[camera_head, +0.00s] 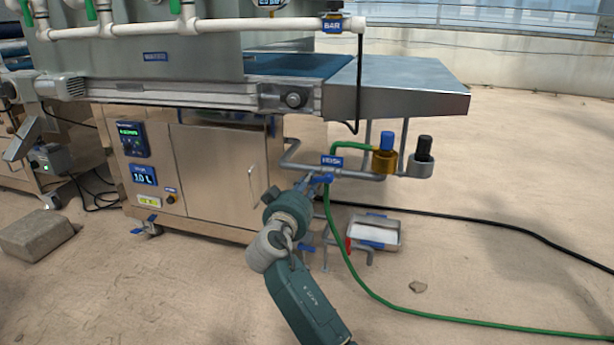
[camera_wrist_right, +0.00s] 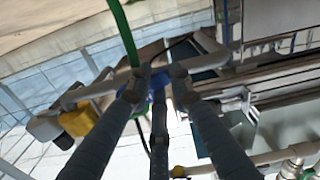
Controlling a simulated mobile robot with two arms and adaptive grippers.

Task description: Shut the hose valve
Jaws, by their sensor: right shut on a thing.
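The hose valve's blue handle (camera_head: 326,179) sits on the grey pipe just below a blue label, beside the steel cabinet. My right gripper (camera_head: 316,181) reaches up to it from below and is shut on the handle. In the right wrist view, the blue handle (camera_wrist_right: 158,81) shows between the fingertips of my right gripper (camera_wrist_right: 157,92), which partly hide it. The green hose (camera_head: 345,258) runs down past the valve and away to the right along the floor; it also shows in the right wrist view (camera_wrist_right: 124,32). My left gripper is not in view.
A brass fitting with a blue cap (camera_head: 384,160) and a grey one with a black cap (camera_head: 420,168) stand right of the valve. A white tray (camera_head: 374,232) is below. The cabinet (camera_head: 210,175) is at left. Open floor lies to the right.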

